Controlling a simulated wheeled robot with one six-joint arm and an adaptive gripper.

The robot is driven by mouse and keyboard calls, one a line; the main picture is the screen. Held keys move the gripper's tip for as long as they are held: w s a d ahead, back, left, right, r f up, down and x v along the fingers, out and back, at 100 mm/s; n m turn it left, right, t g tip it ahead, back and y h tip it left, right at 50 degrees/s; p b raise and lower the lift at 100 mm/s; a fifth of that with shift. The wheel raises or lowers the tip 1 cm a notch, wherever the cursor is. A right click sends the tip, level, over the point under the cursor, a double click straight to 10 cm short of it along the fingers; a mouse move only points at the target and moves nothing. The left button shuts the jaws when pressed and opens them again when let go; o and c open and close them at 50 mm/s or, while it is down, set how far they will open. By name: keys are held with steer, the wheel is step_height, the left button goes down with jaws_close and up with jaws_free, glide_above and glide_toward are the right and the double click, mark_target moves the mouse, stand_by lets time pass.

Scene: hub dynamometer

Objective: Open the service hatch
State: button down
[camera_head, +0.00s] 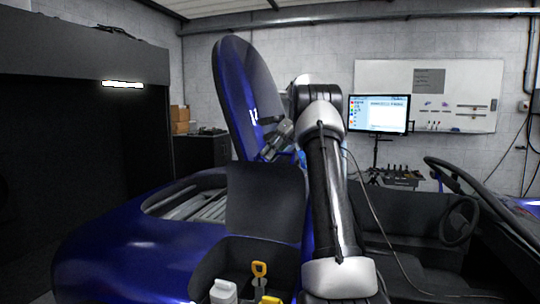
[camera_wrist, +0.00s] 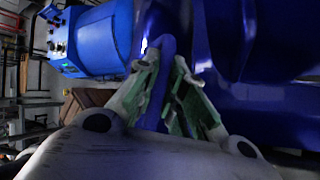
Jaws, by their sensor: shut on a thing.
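The service hatch (camera_head: 238,92) is a glossy blue panel with a dark inner face and a small white mark. It stands raised and steeply tilted above the blue car body (camera_head: 130,245), with the opening beneath it uncovered. My gripper (camera_head: 268,152) is at the hatch's lower right side. In the wrist view, the green-padded fingers of my gripper (camera_wrist: 170,88) close on a thin blue edge of the hatch (camera_wrist: 168,45). My arm and a dark box-shaped part hide the hatch's lower end in the head view.
The opening (camera_head: 195,207) shows grey ribbed parts inside. A bin in front holds a white bottle (camera_head: 223,292) and a yellow-handled tool (camera_head: 259,270). A steering wheel (camera_head: 461,220) and seats lie right. A monitor (camera_head: 379,113) and whiteboard stand behind. A blue machine (camera_wrist: 90,40) shows in the wrist view.

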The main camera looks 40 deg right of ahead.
steer(key=c, duration=1.5)
jaws_free()
steer(key=v, duration=0.7)
steer(key=shift+s+d+r, duration=0.1)
steer(key=shift+d+r, duration=0.05)
steer(key=shift+r, duration=0.05)
